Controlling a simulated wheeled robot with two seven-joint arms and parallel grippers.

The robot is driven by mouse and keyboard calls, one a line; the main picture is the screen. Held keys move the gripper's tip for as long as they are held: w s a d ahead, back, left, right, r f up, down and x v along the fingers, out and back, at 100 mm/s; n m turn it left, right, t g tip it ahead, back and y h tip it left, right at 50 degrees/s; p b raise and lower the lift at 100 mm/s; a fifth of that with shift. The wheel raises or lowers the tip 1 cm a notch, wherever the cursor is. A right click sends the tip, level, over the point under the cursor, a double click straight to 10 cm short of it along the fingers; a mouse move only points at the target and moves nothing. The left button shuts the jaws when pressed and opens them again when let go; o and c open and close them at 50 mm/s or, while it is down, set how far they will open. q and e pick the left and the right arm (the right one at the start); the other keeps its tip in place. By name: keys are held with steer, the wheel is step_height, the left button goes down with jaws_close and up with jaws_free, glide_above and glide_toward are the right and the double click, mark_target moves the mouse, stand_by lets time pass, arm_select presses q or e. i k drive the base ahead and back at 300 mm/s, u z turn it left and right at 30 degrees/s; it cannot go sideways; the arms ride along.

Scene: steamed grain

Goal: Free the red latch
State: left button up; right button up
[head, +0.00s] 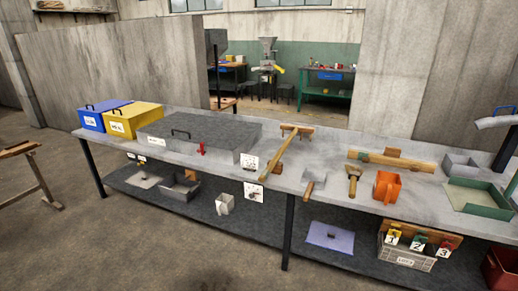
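The red latch (202,149) is a small upright red piece at the front face of a long, low grey box (225,131) on the workbench. The box has a dark lid with a black handle (181,133) on top, and the lid looks closed. Neither of my grippers shows in the head view, so nothing of mine is seen near the latch. How the latch is fastened is too small to tell.
The grey bench (330,201) carries a blue box (91,122), a yellow box (135,119), a long wooden-handled tool (281,152), a scoop (312,187) and an orange jug (387,188). A lower shelf (262,228) holds trays and a crate. Floor in front is clear.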

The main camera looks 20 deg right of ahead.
mark_target(201, 150)
steer(key=u, duration=0.05)
steer(key=i, duration=0.65)
steer(key=u, duration=0.45)
steer(key=i, duration=1.15)
steer(key=z, duration=0.55)
steer(key=i, duration=0.8)
steer(key=z, duration=0.4)
